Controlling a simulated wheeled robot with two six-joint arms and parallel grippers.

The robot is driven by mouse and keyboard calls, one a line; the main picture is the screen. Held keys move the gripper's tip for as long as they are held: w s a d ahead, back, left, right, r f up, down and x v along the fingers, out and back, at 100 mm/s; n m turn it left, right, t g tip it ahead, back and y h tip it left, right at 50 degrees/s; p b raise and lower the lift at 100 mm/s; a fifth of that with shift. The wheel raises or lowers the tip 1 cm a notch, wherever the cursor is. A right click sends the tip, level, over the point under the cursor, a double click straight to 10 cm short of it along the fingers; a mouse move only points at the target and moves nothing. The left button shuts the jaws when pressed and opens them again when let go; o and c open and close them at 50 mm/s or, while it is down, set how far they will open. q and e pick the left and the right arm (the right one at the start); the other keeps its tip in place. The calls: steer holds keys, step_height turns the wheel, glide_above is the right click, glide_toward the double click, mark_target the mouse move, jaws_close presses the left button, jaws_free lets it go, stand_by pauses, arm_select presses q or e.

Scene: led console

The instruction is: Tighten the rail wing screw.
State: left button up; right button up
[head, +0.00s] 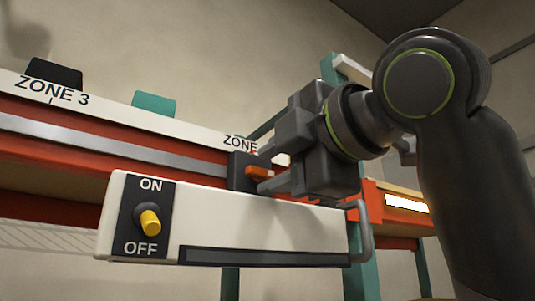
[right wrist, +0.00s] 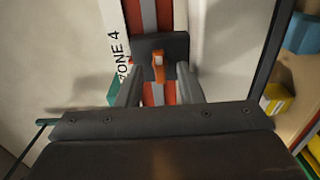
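The orange wing screw (head: 259,173) sits on a dark carriage block (head: 240,174) on the rail (head: 120,148), by the partly hidden ZONE 4 label. In the right wrist view the wing screw (right wrist: 158,68) stands upright in front of the dark block (right wrist: 176,44), between my right gripper's two fingers. My right gripper (right wrist: 160,86) is open, with a gap on each side of the screw. In the head view my right gripper (head: 272,169) reaches in from the right, its tips close to the screw. My left gripper is not in view.
A white console box (head: 225,222) with a yellow ON/OFF toggle (head: 149,220) is just below the rail and my right gripper. A grey handle (head: 364,232) is at its right end. Black (head: 55,74) and teal (head: 154,103) tabs stand behind the label strip. A yellow object (right wrist: 277,99) lies right in the wrist view.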

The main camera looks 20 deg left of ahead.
steer(key=shift+x, duration=0.9)
steer(key=shift+c, duration=0.3)
jaws_close()
